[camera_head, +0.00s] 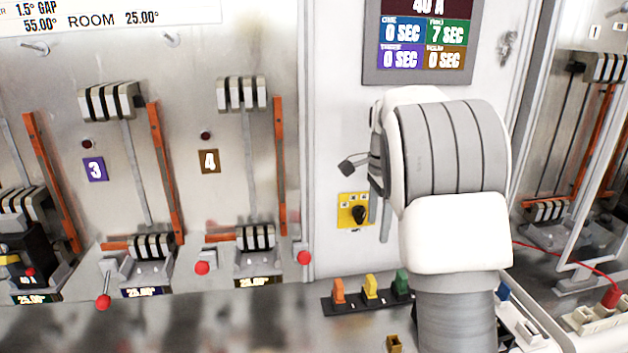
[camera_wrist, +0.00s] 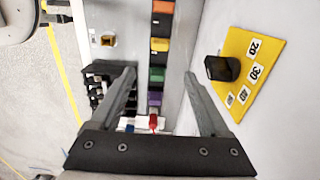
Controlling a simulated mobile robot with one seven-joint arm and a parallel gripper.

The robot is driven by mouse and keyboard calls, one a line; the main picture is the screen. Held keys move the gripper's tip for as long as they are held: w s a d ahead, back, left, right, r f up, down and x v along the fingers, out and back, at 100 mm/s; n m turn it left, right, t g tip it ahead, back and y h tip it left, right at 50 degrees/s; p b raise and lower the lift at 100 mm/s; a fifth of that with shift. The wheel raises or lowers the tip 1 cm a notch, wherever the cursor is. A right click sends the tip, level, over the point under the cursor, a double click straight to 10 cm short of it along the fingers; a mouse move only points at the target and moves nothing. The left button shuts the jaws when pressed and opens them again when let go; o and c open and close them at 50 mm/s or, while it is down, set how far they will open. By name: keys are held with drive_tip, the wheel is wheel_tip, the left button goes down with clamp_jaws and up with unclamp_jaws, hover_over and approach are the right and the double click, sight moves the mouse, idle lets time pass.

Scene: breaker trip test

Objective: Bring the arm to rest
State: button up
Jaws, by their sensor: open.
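My gripper (camera_wrist: 160,80) is open in the wrist view, with two grey fingers spread apart and nothing between them. Beyond the fingers, a row of coloured blocks (camera_wrist: 157,75) shows below. In the head view, my white and grey arm is raised in front of the panel at centre right. Grey parts of my gripper (camera_head: 367,190) show at its left, just in front of the panel and close to the yellow plate (camera_head: 344,221) with a black knob (camera_head: 359,214). The knob also shows in the wrist view (camera_wrist: 222,68), right of the fingers and apart from them.
The display (camera_head: 420,45) is above my arm. Breaker bays with orange bars and several red-ended levers (camera_head: 103,302) stand to the left. Orange (camera_head: 338,290), yellow (camera_head: 370,287) and green (camera_head: 402,283) switches line the ledge below. Another bay with a red wire (camera_head: 575,262) is at right.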

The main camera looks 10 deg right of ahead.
drive_tip(key=s+a+r+n+t, duration=0.25)
drive_tip(key=s+r+n, duration=0.2)
drive_tip(key=s, duration=0.35)
drive_tip(key=s+a+r+n+t, duration=0.1)
drive_tip(key=s+a+r+n, duration=0.3)
drive_tip(key=s, duration=0.4)
drive_tip(key=s+a+f+n+t, duration=0.1)
drive_tip(key=s+a+f+n, duration=0.1)
drive_tip(key=s+n, duration=0.2)
drive_tip(key=s+a+f+n+t, duration=0.1)
drive_tip(key=s+a+f+n, duration=0.1)
drive_tip(key=s+n, duration=0.3)
drive_tip(key=s+f, duration=0.1)
drive_tip(key=s, duration=0.3)
drive_tip(key=shift+a, duration=0.2)
drive_tip(key=shift+n, duration=0.25)
